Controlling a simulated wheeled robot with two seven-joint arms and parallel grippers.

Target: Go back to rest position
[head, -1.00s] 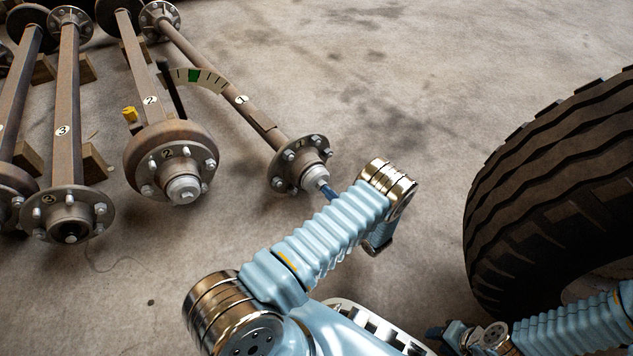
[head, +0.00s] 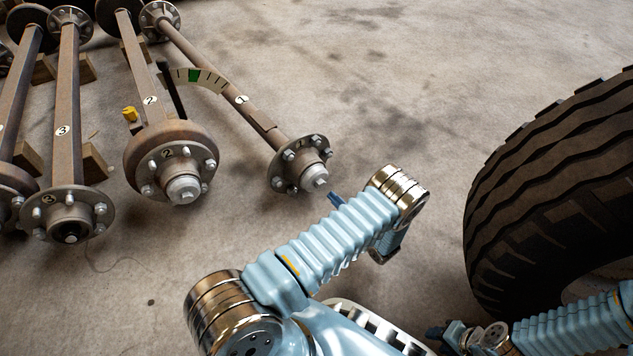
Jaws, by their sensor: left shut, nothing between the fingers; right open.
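My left gripper (head: 335,199) shows only as small dark blue fingertips past my light blue arm. It is shut and empty, just below and right of the grey hub cap (head: 314,178) of axle 1 (head: 243,101), with a small gap between them. Most of the gripper is hidden behind my forearm. My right gripper (head: 434,332) is at the bottom edge, left of the tyre, with its dark fingers small in view. It is open and apart from the axles.
Axle 2 (head: 151,100) and axle 3 (head: 68,120) lie left of axle 1 on wooden blocks. A gauge with a green patch (head: 195,75) and a black lever (head: 171,88) stand by axle 2. A big tyre (head: 550,190) fills the right. The concrete floor (head: 400,90) between is clear.

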